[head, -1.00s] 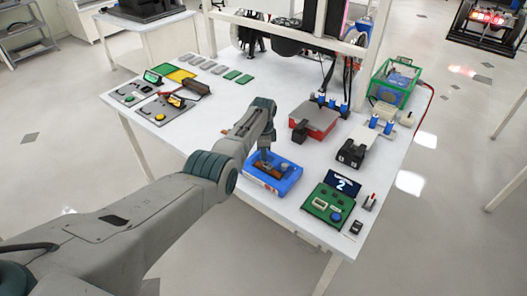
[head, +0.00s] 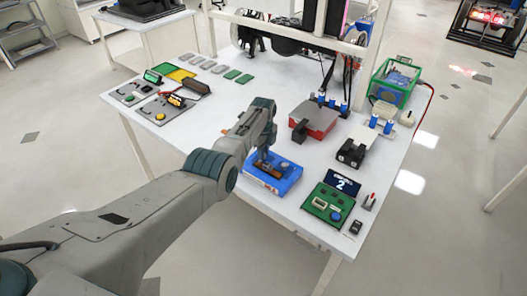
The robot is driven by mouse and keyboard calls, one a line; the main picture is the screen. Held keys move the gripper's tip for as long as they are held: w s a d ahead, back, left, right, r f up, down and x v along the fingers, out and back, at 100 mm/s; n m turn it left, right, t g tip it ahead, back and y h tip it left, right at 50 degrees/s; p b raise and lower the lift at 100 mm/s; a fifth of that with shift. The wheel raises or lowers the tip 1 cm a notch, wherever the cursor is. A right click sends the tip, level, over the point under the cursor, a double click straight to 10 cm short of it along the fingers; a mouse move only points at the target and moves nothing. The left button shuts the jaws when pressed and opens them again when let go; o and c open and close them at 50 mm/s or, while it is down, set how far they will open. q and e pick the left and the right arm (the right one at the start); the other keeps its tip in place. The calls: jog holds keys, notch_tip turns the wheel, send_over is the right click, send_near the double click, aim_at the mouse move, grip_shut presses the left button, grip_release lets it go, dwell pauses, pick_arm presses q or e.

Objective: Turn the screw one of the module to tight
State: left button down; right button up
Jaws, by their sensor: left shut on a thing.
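A blue tray-like unit (head: 290,181) with a brown part (head: 272,172) in it lies near the table's front edge. I cannot tell whether this is the module, and no single screw can be made out. My left gripper (head: 264,158) points down over the left part of the blue unit. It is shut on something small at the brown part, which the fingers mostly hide. My right gripper is not in view.
A green board with a "2" display (head: 328,204) stands to the right of the blue unit. A red box (head: 318,120) and a black-and-white device (head: 352,152) lie behind it. Control boxes (head: 160,113) sit at the table's left end. The table's middle left is clear.

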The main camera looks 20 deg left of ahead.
pick_arm(q)
jog(key=shift+w+r, duration=0.15)
jog(key=shift+r, duration=0.05)
jog(key=c, duration=1.3)
grip_release()
jog(key=shift+f, duration=0.1)
jog(key=shift+r, duration=0.3)
notch_tip(320, 180, up, 10)
jog(key=b, duration=0.1)
